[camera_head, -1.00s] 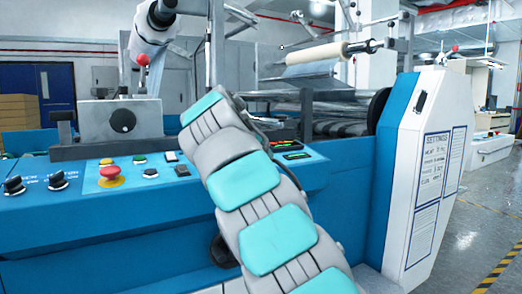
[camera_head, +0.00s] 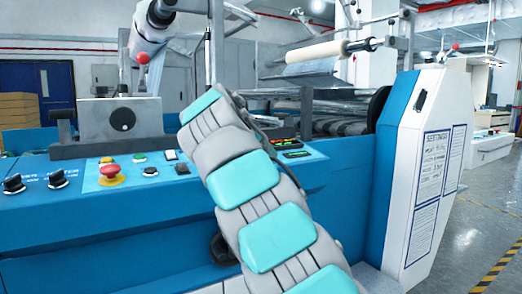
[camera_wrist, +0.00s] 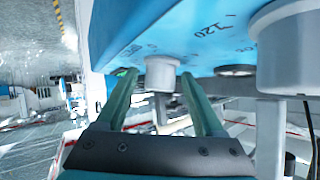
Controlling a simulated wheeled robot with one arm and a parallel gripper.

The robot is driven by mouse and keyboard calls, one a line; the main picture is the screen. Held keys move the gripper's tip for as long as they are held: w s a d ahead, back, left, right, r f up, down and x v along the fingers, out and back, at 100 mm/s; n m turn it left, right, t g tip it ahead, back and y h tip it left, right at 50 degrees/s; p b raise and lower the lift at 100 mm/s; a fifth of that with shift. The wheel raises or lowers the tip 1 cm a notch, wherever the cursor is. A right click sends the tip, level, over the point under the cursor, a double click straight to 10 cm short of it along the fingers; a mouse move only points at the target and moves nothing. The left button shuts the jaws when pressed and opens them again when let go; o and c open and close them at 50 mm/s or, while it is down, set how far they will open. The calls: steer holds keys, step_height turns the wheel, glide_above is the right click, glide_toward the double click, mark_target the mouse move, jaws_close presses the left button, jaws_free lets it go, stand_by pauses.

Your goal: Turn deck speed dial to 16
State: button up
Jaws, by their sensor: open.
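In the wrist view my gripper (camera_wrist: 158,76) is open, with its two green fingers on either side of a small pale round knob (camera_wrist: 161,74). The knob sticks out from a blue panel (camera_wrist: 185,25) with dark markings. I cannot tell whether a finger touches it. A larger pale round knob (camera_wrist: 283,45) is at the right, by a "120" marking. No readable label shows which is the deck speed dial, and its setting cannot be read. In the head view my gripper is not visible; my arm covers part of the console.
The blue console (camera_head: 110,215) carries black knobs (camera_head: 57,179), a red mushroom button (camera_head: 110,175) and small buttons. A grey block with a black dial (camera_head: 122,119) stands behind them. A white cabinet with a settings sheet (camera_head: 432,165) stands right. Clear floor (camera_head: 475,230) lies beyond it.

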steer(key=shift+s, duration=0.1)
steer(key=v, duration=0.7)
steer(key=shift+s+a+r, duration=0.1)
steer(key=shift+s+r, duration=0.05)
steer(key=shift+s, duration=0.1)
